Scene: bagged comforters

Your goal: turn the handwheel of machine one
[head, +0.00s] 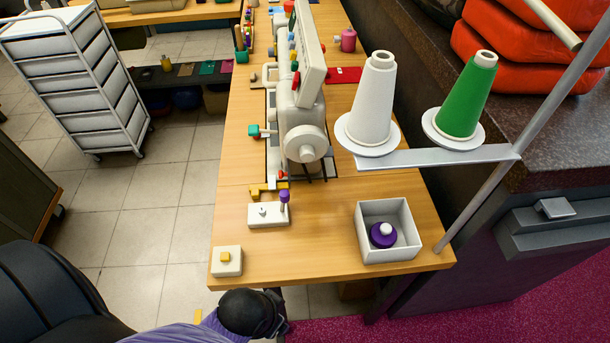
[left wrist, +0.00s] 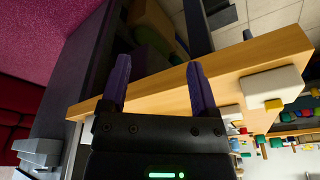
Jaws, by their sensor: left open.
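A white sewing machine (head: 298,100) stands on the wooden table. Its round pale handwheel (head: 304,145) faces the front of the table, with a small hub in its middle. I see no label naming this machine. My left arm comes in low at the bottom of the head view, its dark joint by the table's front edge. In the left wrist view my left gripper (left wrist: 158,68) has its two purple fingers apart, with nothing held between them. It is near the table edge, away from the handwheel. My right gripper is not in view.
On the table are a block with a yellow button (head: 228,259), a block with a purple-topped lever (head: 267,214) and a white box (head: 388,255) with a purple item. A stand carries white (head: 371,97) and green (head: 467,97) thread cones right of the handwheel.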

